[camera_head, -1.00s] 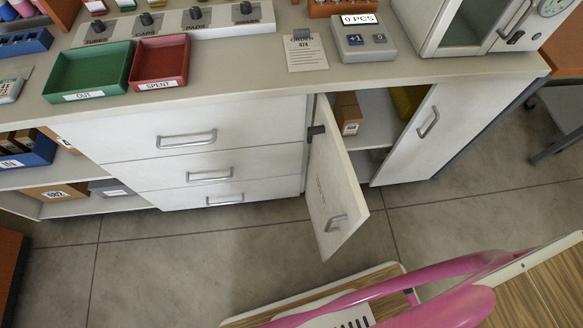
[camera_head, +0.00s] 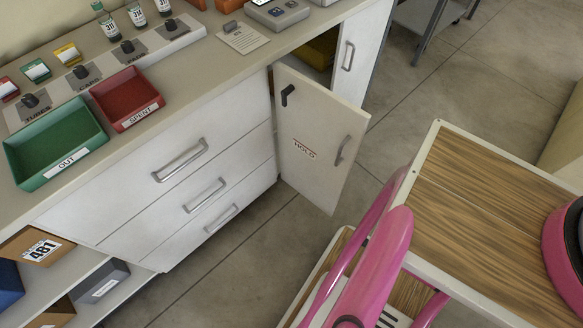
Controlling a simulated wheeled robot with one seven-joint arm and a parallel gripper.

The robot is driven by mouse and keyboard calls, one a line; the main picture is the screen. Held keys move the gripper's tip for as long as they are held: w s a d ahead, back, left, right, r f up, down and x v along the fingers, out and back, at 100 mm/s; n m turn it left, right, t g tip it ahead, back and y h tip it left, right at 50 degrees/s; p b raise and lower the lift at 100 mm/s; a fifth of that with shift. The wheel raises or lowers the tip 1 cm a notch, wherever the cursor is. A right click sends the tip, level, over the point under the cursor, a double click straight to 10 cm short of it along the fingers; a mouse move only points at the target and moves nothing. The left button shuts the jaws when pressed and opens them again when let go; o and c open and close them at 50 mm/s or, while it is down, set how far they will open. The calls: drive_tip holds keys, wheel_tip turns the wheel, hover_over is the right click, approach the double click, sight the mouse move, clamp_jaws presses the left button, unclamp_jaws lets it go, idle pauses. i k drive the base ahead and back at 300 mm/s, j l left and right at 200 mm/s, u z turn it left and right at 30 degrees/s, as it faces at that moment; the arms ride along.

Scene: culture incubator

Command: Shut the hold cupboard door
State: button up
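The hold cupboard door (camera_head: 318,140) is a white panel with a red "HOLD" label. It stands open, swung out from the cabinet front beside the drawers. Its grey handle (camera_head: 342,150) is near its free right edge, and a dark fitting shows near its upper left edge. Behind it the cupboard opening is partly visible, with a yellow item (camera_head: 322,48) inside; the rest of the inside is hidden by the door. My gripper is not in view, so its state does not show.
White drawers (camera_head: 190,180) with grey handles are left of the door. A closed white panel (camera_head: 352,58) is right of the opening. A wood-topped surface (camera_head: 490,205) and pink tubes (camera_head: 370,270) fill the lower right, near the door's free edge. Bare floor shows beyond.

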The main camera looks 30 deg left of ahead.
sight(321, 134)
drive_tip(key=k+j+u, duration=0.1)
drive_tip(key=k+u, duration=0.2)
drive_tip(key=k+j+u, duration=0.15)
drive_tip(key=u, duration=0.25)
drive_tip(key=k+j+u, duration=0.4)
drive_tip(key=i+l+u, duration=0.1)
drive_tip(key=u, duration=0.15)
